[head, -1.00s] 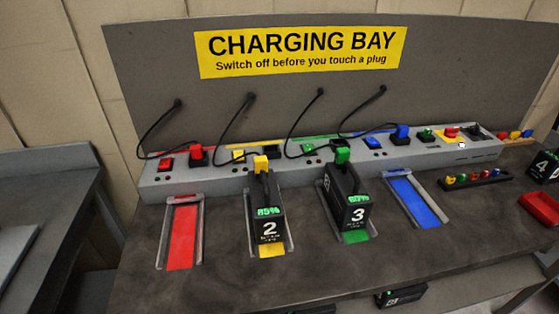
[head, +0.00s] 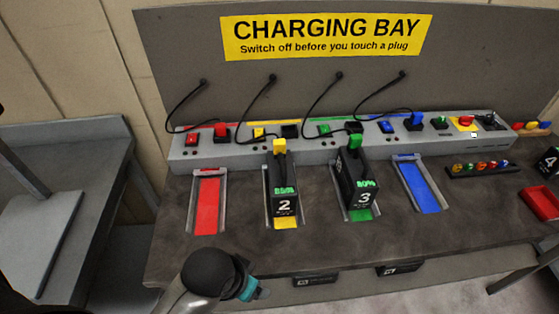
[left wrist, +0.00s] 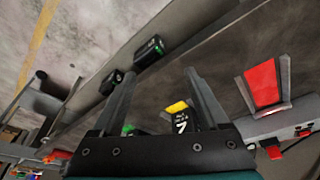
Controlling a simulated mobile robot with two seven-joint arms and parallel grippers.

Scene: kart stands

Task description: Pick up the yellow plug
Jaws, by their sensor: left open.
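The yellow plug (head: 279,146) is upright in the top of the black battery marked 2 (head: 284,190), which stands in the yellow-marked slot. A black cable hangs from the wall above it. My left gripper (head: 250,288) is low in front of the bench in the head view, well apart from the plug; its fingers are hard to make out there. In the left wrist view the left gripper (left wrist: 160,76) is open and empty. That view shows the battery (left wrist: 184,122) partly behind the fingers; the plug is hidden. My right gripper is not in view.
Battery 3 (head: 357,183) with a green plug (head: 355,139) stands to the right. The red slot (head: 207,205) and blue slot (head: 418,188) are empty. The grey charger strip (head: 185,152) with switches runs behind.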

